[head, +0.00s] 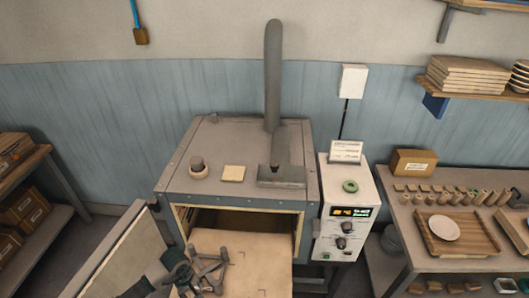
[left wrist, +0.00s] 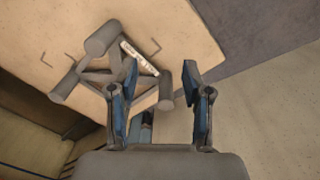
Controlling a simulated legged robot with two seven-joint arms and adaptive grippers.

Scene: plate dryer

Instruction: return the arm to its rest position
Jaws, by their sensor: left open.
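My left gripper (head: 186,274) is at the bottom of the head view, by a grey three-armed stand with round posts (head: 212,262). The stand rests on a tan board (head: 258,262) at the mouth of the dryer (head: 240,157). In the left wrist view my left gripper (left wrist: 160,80) is open, with nothing clamped between its fingers. The stand (left wrist: 101,40) lies beyond the fingers, and one finger overlaps part of it. I cannot tell whether they touch. A small lettered label (left wrist: 140,58) is on the stand. My right gripper is not in view.
The open dryer door (head: 112,262) stands at the left, close to my left arm. A control box (head: 345,207) stands right of the dryer. A right-hand table (head: 405,240) holds a wooden tray with a white plate (head: 444,228). Shelves (head: 48,233) stand at the far left.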

